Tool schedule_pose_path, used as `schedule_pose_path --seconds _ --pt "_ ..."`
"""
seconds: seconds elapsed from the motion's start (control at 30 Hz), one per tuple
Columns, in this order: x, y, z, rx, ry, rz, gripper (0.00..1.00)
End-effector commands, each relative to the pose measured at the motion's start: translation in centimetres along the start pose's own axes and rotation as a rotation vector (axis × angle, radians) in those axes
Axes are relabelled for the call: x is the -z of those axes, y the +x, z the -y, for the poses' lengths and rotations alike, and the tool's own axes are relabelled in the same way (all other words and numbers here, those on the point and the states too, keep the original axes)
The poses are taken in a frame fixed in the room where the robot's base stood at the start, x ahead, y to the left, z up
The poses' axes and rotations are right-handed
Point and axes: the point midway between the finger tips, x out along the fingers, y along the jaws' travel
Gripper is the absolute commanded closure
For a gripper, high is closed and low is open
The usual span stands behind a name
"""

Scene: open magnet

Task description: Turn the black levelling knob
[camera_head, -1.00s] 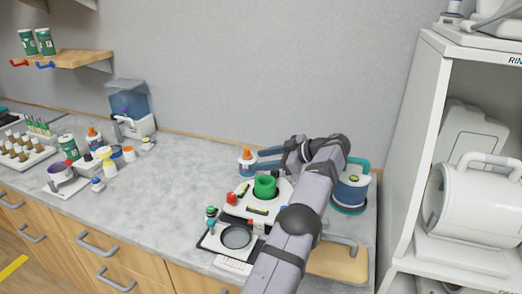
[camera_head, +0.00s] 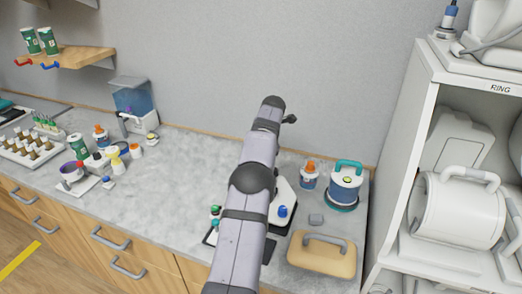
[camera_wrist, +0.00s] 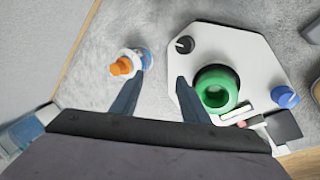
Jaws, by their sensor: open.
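The black levelling knob (camera_wrist: 184,44) shows in the wrist view near a corner of the white base plate (camera_wrist: 228,42). It is upright on the plate, with a light mark on its top. My gripper (camera_wrist: 156,84) is open and empty above the counter, its two dark fingers apart. The knob lies just beyond the right fingertip, not between the fingers. A green ring-shaped part (camera_wrist: 216,88) stands on the plate beside the right finger. A blue knob (camera_wrist: 285,97) sits at another corner. In the head view my arm hides the black knob and most of the plate.
An orange-capped bottle (camera_wrist: 124,66) stands beside the left finger; it also shows in the head view (camera_head: 309,177). A blue canister with a teal handle (camera_head: 346,185) and a wooden block with a grey handle (camera_head: 322,254) stand to the right.

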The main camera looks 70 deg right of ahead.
Motion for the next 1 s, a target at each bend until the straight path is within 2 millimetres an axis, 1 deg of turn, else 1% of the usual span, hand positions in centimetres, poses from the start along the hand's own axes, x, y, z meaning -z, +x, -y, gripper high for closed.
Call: schedule_pose_path --seconds 0.03,0.23,0.67,0.77,0.87,0.9,0.93,0.97,1.0 --pt "0.1 -0.3 -0.2 0.010 -0.021 0.017 0.59" --pt "-0.2 -0.5 -0.2 0.031 -0.067 0.062 0.59" --pt "-0.5 -0.5 -0.1 0.035 -0.071 0.071 0.59" --pt "-1.9 -1.1 0.4 0.033 -0.049 0.080 0.59" --pt "-4.8 -2.5 1.5 0.028 -0.003 0.101 0.59" --pt "-6.2 -3.2 2.2 0.027 0.024 0.108 0.59" --pt "-7.3 -3.7 2.9 0.025 0.050 0.107 0.59" --pt "-8.1 -4.2 3.5 0.019 0.085 0.097 0.59" --pt "-8.1 -4.1 3.9 0.011 0.167 0.076 0.59"
